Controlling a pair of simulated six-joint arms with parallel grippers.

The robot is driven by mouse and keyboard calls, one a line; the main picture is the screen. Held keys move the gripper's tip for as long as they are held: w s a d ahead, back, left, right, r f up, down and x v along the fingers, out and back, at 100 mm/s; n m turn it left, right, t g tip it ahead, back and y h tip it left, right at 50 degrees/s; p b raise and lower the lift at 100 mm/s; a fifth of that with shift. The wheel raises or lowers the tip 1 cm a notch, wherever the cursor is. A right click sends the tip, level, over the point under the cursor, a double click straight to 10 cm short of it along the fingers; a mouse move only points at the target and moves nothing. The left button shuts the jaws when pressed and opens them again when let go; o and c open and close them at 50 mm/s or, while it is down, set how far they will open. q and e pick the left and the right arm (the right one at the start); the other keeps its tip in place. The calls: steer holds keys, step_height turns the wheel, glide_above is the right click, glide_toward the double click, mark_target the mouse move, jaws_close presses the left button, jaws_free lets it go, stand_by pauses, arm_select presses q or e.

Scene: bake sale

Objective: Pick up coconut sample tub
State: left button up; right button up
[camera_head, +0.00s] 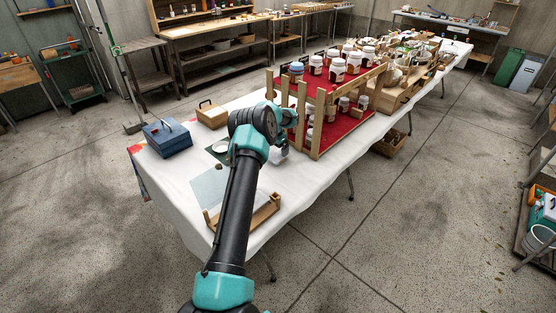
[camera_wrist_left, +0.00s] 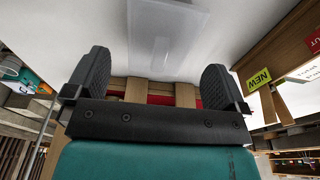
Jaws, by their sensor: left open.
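No tub can be made out with a readable coconut label. Several white-lidded jars (camera_head: 338,68) stand on the red-lined wooden stand, and one container with a blue lid (camera_head: 296,68) is at its near left corner. More white-lidded jars (camera_head: 343,104) stand on its lower level, partly hidden by wooden posts. My left gripper (camera_head: 284,147) is beside the stand's near left side, above the white tablecloth, partly hidden by its wrist. My right gripper is not in view.
The wooden stand (camera_head: 315,140) is close to my gripper. A blue box (camera_head: 168,138), a wooden box (camera_head: 211,115) and a white round item (camera_head: 220,147) are left of my arm. A clear panel (camera_head: 209,188) is nearer. A yellow NEW sign (camera_wrist_left: 259,79) shows in the wrist view.

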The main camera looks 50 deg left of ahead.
mark_target(278, 151)
arm_select(q)
steer(key=shift+w+f, duration=0.2)
steer(key=shift+f, duration=1.1)
steer(key=shift+w+f, duration=0.2)
steer(key=shift+f, duration=1.05)
steer(key=shift+c, duration=0.2)
steer(key=c, duration=0.9)
